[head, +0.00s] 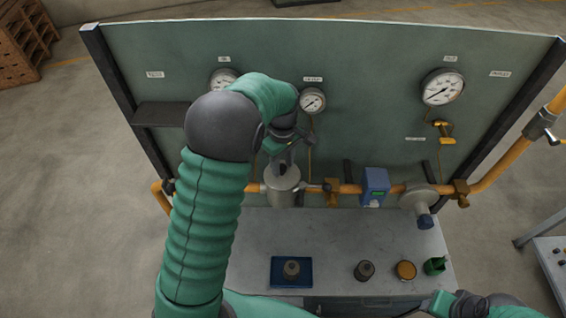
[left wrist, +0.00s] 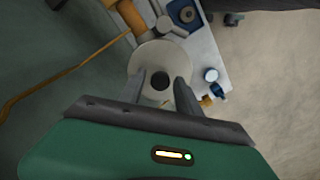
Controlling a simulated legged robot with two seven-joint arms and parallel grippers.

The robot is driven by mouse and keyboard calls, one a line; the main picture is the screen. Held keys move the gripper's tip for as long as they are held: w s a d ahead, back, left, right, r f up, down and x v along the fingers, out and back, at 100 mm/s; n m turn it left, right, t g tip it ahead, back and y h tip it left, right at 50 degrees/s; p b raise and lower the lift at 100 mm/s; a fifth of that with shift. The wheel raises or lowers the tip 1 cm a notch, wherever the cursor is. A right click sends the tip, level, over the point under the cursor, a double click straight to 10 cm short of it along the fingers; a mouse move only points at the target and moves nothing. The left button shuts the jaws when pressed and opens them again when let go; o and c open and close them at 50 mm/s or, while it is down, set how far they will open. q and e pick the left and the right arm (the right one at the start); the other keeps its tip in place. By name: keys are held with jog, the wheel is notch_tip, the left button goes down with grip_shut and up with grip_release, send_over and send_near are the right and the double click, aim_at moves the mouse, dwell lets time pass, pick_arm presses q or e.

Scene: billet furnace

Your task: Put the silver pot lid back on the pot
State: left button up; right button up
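The silver pot (head: 283,190) stands on the pipe line behind the bench, upright. In the left wrist view a pale round disc (left wrist: 147,58) with a dark round centre (left wrist: 160,80) faces the camera; it looks like the silver lid with a dark knob, though I cannot tell whether it sits flat on the pot. My left gripper (head: 286,160) is just above the pot. In the left wrist view its two fingers (left wrist: 160,82) are apart, one on each side of the dark centre, with gaps visible. My right gripper (head: 484,304) shows only partly at the lower right.
A blue tray (head: 275,280) with a round part (head: 291,268) lies on the grey bench (head: 325,235). A dark cup (head: 364,270), an orange-topped can (head: 405,270) and a green container (head: 435,266) stand to its right. Orange pipes and a gauge panel (head: 380,75) stand close behind.

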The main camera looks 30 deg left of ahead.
aim_at(283, 168)
pick_arm(q)
jog(key=shift+o, duration=0.5)
jog(key=shift+r, duration=0.15)
notch_tip(283, 168, up, 12)
jog(key=b, duration=0.3)
jog(key=s+d+f+m+t, duration=0.2)
jog(key=s+d+f+m, duration=0.9)
jog(key=s+f+m, duration=0.4)
jog(key=shift+s+d+f+t, duration=0.15)
jog(key=shift+s+t, duration=0.15)
jog(key=shift+s, duration=0.05)
jog(key=shift+s, duration=0.15)
